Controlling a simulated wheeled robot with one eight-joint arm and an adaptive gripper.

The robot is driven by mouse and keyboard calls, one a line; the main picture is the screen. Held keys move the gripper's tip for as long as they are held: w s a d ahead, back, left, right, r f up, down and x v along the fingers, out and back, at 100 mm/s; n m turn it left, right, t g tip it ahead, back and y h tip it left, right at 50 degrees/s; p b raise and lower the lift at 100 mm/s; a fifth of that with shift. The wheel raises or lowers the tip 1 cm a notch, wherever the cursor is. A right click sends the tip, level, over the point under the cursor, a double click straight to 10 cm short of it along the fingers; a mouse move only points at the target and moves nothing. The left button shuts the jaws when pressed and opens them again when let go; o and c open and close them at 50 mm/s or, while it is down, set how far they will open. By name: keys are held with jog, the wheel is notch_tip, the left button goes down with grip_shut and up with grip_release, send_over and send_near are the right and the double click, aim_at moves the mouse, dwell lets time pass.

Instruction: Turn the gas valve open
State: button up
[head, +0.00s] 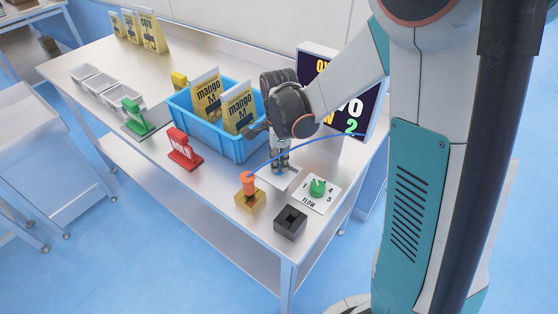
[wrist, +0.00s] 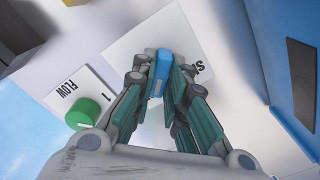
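A blue valve handle (wrist: 158,72) stands on a white plate (wrist: 125,50), whose lettering is partly hidden by my fingers. In the wrist view my gripper (wrist: 162,78) has one fingertip close against each side of the handle, and it looks shut on it. In the head view my gripper (head: 281,168) points down over the same white plate (head: 290,182), and my fingers mostly hide the handle there. The handle lies roughly in line with the gap between the fingers.
Beside the plate is a green FLOW knob (head: 317,187). An orange-topped post (head: 249,183) on a brass block and a dark box (head: 290,222) stand near the front edge. A blue crate (head: 225,140) with mango pouches and a display screen (head: 355,105) stand close to my gripper.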

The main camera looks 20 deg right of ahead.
jog(key=o, duration=0.4)
notch_tip(320, 180, up, 12)
dwell(0.6)
dwell(0.3)
jog(key=s+r+n+t, duration=0.1)
jog(key=s+n+t, duration=0.1)
jog(key=s+n, duration=0.3)
jog(key=s+r+n+t, duration=0.2)
jog(key=s+n, duration=0.4)
jog(key=n, duration=0.2)
jog(key=s+r+n+t, duration=0.1)
jog(key=s+n+t, duration=0.2)
jog(key=s+n, duration=0.2)
jog(key=shift+s+r+n, duration=0.2)
jog(key=shift+r+n, duration=0.2)
jog(key=shift+n, duration=0.8)
